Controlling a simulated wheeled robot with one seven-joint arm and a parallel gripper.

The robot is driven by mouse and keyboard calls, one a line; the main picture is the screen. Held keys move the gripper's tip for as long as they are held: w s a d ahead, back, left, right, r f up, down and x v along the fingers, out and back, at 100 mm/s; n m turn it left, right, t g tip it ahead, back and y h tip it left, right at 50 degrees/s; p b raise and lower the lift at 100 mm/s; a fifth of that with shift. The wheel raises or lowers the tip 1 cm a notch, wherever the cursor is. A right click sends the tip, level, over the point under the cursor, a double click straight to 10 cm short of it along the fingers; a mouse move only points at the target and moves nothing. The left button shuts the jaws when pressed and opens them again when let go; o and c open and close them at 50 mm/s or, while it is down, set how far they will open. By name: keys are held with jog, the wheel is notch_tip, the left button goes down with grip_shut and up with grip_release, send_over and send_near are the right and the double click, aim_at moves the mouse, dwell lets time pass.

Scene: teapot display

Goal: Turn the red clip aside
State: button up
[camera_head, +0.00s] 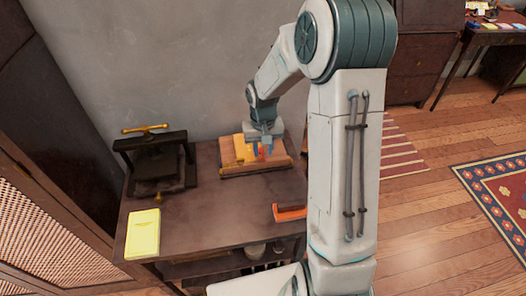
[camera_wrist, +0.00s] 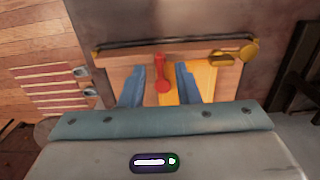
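The red clip (camera_wrist: 161,70) is a narrow upright piece with a rounded lower end, on a wooden board (camera_wrist: 118,75) beside a yellow panel (camera_wrist: 204,78) in the wrist view. My gripper (camera_wrist: 160,68) is open, with one blue finger on each side of the clip and visible gaps between. Whether the fingers reach down to the clip's height is hard to tell. In the head view the clip (camera_head: 262,153) shows small, just under my gripper (camera_head: 266,148), which partly hides the board (camera_head: 240,171).
A brass piece (camera_wrist: 232,54) sits at the board's upper right in the wrist view. The table's middle is clear. A wall stands behind.

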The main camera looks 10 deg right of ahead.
jog(key=shift+f, duration=0.8)
grip_shut()
